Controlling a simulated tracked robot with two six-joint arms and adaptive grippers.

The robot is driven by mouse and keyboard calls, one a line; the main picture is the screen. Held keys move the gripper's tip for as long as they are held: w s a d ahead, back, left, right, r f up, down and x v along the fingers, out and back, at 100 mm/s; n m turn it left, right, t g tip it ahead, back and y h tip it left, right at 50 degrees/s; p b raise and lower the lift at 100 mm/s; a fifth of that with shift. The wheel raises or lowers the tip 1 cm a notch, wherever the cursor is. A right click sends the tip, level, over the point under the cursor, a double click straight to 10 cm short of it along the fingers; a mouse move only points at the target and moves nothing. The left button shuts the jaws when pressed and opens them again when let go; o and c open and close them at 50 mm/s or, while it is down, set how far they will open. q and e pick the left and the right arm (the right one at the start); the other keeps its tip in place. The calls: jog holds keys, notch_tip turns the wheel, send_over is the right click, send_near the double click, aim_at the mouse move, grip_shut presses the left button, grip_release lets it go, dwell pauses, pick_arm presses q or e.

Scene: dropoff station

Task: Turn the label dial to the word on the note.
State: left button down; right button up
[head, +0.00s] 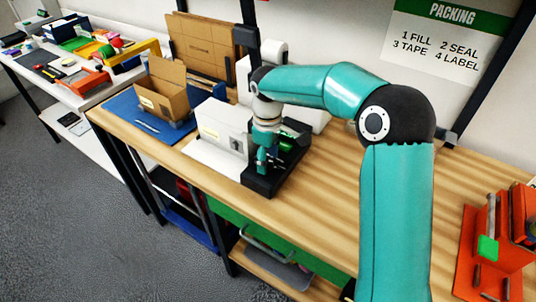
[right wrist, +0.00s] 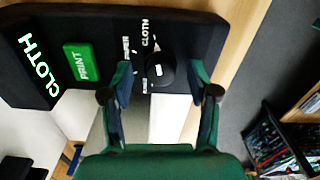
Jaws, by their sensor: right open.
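A black label machine (head: 262,186) stands near the front edge of the wooden bench. In the right wrist view its round black dial (right wrist: 160,74) has a small white mark. Words ring the dial; CLOTH is readable and the others are partly hidden or too small. The machine's display (right wrist: 38,64) reads CLOTH, beside a green PRINT button (right wrist: 81,62). My right gripper (right wrist: 160,80) is open, with one finger on each side of the dial; contact is not clear. It also shows over the machine in the head view (head: 268,162). I cannot make out a note. My left gripper is out of view.
A white box (head: 222,125) stands left of the machine. An open cardboard box (head: 160,95) is on a blue mat (head: 122,108) farther left. An orange rack (head: 490,250) stands at the right. The bench between machine and rack is mostly clear.

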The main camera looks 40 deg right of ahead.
aim_at(268, 160)
notch_tip(268, 160, up, 12)
dwell(0.6)
